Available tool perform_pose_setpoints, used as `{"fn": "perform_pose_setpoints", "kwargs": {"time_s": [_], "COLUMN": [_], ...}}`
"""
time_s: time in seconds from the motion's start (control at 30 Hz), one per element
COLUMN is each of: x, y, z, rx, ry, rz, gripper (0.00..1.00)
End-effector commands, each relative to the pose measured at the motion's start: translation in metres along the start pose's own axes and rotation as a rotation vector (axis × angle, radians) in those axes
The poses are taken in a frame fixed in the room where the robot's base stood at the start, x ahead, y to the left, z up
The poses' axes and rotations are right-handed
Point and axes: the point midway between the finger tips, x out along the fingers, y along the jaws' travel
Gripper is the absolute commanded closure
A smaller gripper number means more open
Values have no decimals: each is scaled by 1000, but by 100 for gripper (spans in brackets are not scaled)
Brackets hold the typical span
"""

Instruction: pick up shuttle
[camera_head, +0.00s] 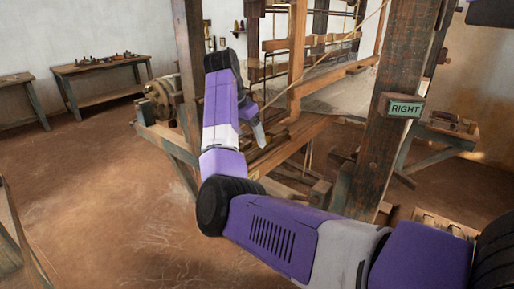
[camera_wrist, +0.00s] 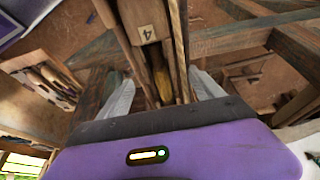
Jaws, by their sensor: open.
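A slim yellow-brown wooden piece (camera_wrist: 162,82), which looks like the shuttle, lies in a narrow channel between wooden rails, below a block marked 4 (camera_wrist: 147,32) in the wrist view. Its near end is hidden by my gripper's body. My gripper (camera_wrist: 163,86) is open, with one pale finger on each side of the channel. I cannot tell the height between the fingers and the piece. In the head view my gripper (camera_head: 258,135) points down beside the loom's beams, and the shuttle cannot be made out there.
The loom's upright post (camera_head: 385,120) with a green RIGHT sign (camera_head: 405,108) stands right of my arm. A wooden tray (camera_wrist: 22,66) of slender tools is at left in the wrist view. A workbench (camera_head: 100,68) stands at the back left.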

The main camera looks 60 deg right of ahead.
Motion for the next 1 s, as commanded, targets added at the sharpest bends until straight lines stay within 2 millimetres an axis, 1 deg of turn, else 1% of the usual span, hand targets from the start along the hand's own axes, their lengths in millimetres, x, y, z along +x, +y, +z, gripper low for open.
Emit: {"fn": "perform_pose_setpoints", "kwargs": {"time_s": [0.1, 0.23, 0.33, 0.53, 0.67, 0.7, 0.77, 0.8, 0.87, 0.9, 0.93, 1.0], "x": [18, 32, 37, 37, 37, 37, 37, 37, 36, 36, 36, 36], "y": [1, 1, 1, 0, 0, 0, 0, 0, 0, 0, 0, 0], "z": [-1, -1, -1, -1, -1, -1, -1, -1, -1, -1, -1, -1], "rx": [-1, -1, -1, 0, 0, 0, 0, 0, 0, 0, 0, 0], "ry": [-3, -1, 0, 0, 0, 0, 0, 0, 0, 0, 0, 1], "rz": [3, 2, 1, 1, 1, 1, 1, 0, 0, 0, 0, -1], "gripper": [24, 24, 24, 24, 49, 57, 69, 77, 88, 96, 100, 100]}}
